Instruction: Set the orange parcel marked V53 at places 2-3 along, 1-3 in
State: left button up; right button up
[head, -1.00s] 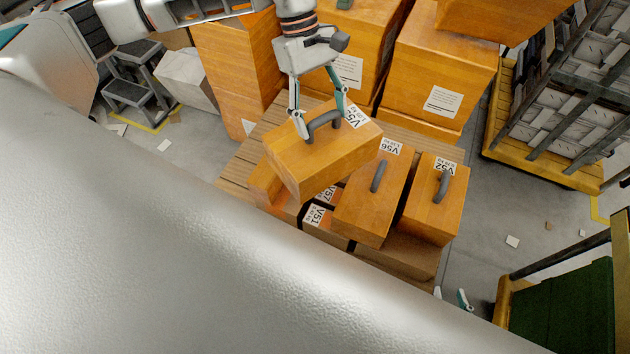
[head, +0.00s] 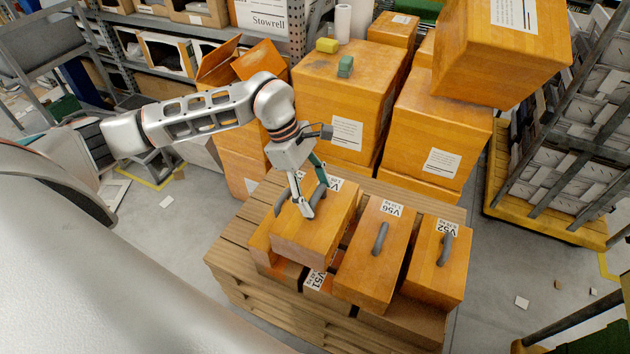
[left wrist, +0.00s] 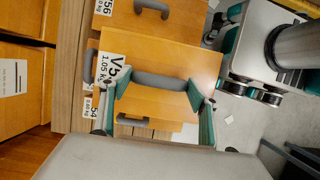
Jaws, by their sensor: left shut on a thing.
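My left gripper (head: 316,202) is shut on the grey handle of an orange parcel (head: 300,240). In the left wrist view the gripper (left wrist: 160,92) spans that handle; the parcel's label (left wrist: 115,68) reads "V5", its last digit covered. The parcel is roughly lined up with the V56 parcel (head: 375,255) on its right, a narrow gap between them. Whether it rests or hangs just above its support I cannot tell. Teal and white parts at the wrist view's top right may be my right gripper (left wrist: 222,30); its opening is unclear.
Parcel V52 (head: 437,268) stands right of V56. Another handled parcel (head: 262,235) lies left of the held one, marked V54 in the wrist view. Label V51 (head: 315,281) shows low in front. All are on a wooden pallet (head: 235,275). Tall orange boxes (head: 345,105) stand behind.

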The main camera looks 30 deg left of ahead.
pick_arm(q)
notch_tip(320, 180, down, 7)
jog(key=shift+w+f, duration=0.1)
jog(key=shift+f, duration=0.05)
notch_tip(320, 180, down, 4)
jog(key=shift+r+b, duration=0.15)
jog(key=shift+b, duration=0.2)
jog(key=shift+f, duration=0.2)
pick_arm(e)
jog(key=shift+w+d+f, duration=0.1)
jog(key=shift+w, duration=0.15)
pick_arm(q)
jog(key=shift+f, duration=0.4)
pick_arm(e)
jog(key=shift+f, duration=0.2)
pick_arm(q)
jog(key=o, duration=1.9)
jog(key=shift+f, duration=0.1)
jog(key=shift+o, duration=0.8)
pick_arm(e)
jog(key=shift+r, duration=0.2)
